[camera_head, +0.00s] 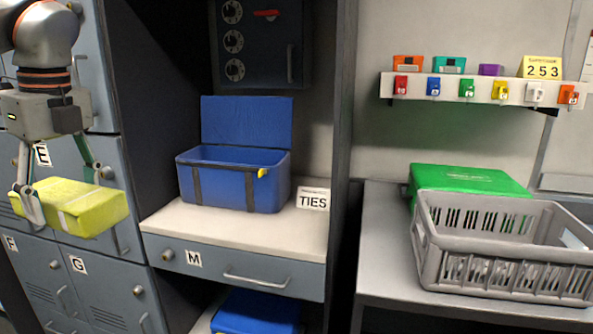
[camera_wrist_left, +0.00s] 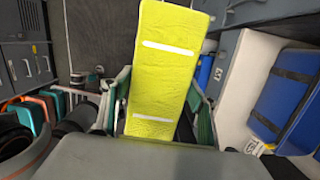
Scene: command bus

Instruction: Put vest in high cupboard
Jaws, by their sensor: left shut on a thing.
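The vest (camera_head: 85,207) is a folded yellow-green bundle with pale stripes. My left gripper (camera_head: 62,196) is shut on it and holds it in the air at the left of the head view, in front of the lettered locker doors. In the left wrist view the vest (camera_wrist_left: 163,70) lies lengthwise between the two green fingers of the gripper (camera_wrist_left: 160,105). Its far end sticks out well beyond the fingertips. No high cupboard can be made out for certain in these frames. My right gripper is not in view.
An open blue box (camera_head: 235,185) stands on a shelf beside a TIES sign (camera_head: 313,199), above drawer M (camera_head: 235,266). A grey crate (camera_head: 505,245) and a green case (camera_head: 470,181) are on the right counter. A key rack (camera_head: 480,90) hangs above. Lockers (camera_head: 105,285) stand below the vest.

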